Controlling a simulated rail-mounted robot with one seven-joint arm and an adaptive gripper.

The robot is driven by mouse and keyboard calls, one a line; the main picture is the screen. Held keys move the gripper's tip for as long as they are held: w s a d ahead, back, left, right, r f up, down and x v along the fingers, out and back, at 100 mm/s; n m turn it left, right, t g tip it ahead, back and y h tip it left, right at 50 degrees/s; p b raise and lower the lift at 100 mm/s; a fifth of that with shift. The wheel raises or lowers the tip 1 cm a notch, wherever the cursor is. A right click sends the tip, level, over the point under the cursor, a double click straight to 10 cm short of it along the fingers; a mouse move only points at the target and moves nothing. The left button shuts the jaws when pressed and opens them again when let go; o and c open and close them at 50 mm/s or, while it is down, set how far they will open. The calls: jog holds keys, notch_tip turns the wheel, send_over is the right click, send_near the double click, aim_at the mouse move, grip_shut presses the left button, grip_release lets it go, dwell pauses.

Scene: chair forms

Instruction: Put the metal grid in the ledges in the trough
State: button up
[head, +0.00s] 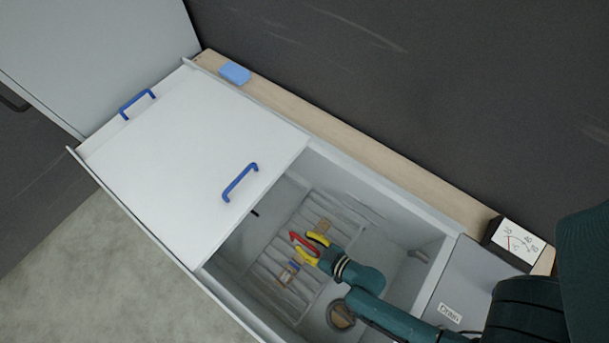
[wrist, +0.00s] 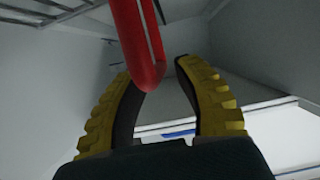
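A pale slatted panel, which looks like the metal grid (head: 287,253), lies low inside the open part of the trough (head: 375,208). Dark bars, likely part of a grid (wrist: 45,12), show at the top left of the wrist view. My gripper (head: 306,244), with yellow fingers, is down inside the trough above the slats. In the wrist view my gripper (wrist: 155,72) has its fingers apart. A red bar (wrist: 138,40) reaches toward the gap between them; the red piece (head: 303,243) also shows beside the fingers in the head view. No firm grasp is visible. The ledges are not clearly visible.
A white lid (head: 185,150) with blue handles (head: 240,182) covers the left part of the trough. A round drain (head: 341,315) is in the floor. A blue block (head: 234,72) and a dial meter (head: 514,243) are on the wooden strip behind.

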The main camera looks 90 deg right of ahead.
jog(key=p+v, duration=0.1)
jog(key=v, duration=0.6)
jog(key=shift+p, duration=0.35)
